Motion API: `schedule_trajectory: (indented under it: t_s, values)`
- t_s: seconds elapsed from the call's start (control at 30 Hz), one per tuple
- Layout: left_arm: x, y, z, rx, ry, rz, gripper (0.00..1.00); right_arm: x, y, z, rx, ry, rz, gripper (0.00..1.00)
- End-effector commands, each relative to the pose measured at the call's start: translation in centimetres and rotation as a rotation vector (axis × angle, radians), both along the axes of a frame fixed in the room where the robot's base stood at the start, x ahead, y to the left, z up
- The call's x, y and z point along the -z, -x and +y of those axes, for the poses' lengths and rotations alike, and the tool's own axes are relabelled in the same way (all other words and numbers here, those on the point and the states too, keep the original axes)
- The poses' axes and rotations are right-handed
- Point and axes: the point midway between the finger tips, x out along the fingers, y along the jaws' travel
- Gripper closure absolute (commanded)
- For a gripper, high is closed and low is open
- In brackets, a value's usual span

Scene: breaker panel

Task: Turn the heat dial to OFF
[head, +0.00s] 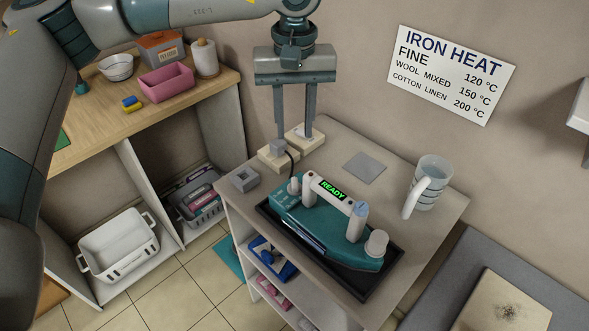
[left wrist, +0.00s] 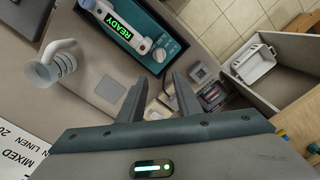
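A teal iron (head: 318,225) lies in a black tray (head: 357,292) on a grey cabinet top. Its lit display (head: 332,190) reads READY; the display also shows in the left wrist view (left wrist: 118,25). A pale round knob (head: 376,243) sits at its right end and a smaller one (head: 295,184) at its left end. I cannot tell which part is the heat dial, nor read its setting. My left gripper (head: 294,138) is open and empty, fingers down over two cream socket blocks behind the iron; both fingers show in the left wrist view (left wrist: 159,82). My right gripper is out of view.
A dark cord runs from the near socket block (head: 279,158) toward the iron. A cup (head: 430,180) stands right of the iron and a flat grey square (head: 364,168) lies behind it. A small grey box (head: 245,179) is at the left edge. A wall sign (head: 451,75) lists iron heats.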

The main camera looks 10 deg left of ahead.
Motion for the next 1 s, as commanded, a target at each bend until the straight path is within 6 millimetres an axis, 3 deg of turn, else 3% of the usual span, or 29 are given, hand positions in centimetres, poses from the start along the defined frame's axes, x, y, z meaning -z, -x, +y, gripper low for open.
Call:
schedule_trajectory:
  t_s: [0.1, 0.63, 0.8, 1.0]
  values:
    - [1.9, 0.1, 0.0, 0.0, -0.001, 0.003, 0.69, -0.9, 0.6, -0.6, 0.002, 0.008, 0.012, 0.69]
    - [11.1, 0.1, 0.0, 0.0, -0.001, 0.003, 0.69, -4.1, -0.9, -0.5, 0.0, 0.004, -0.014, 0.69]
    - [12.9, 0.0, 0.0, -0.001, -0.001, 0.001, 0.69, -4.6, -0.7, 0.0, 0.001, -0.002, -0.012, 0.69]
    - [13.8, 0.0, 0.0, -0.001, 0.0, 0.0, 0.69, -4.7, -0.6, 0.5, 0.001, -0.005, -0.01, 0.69]
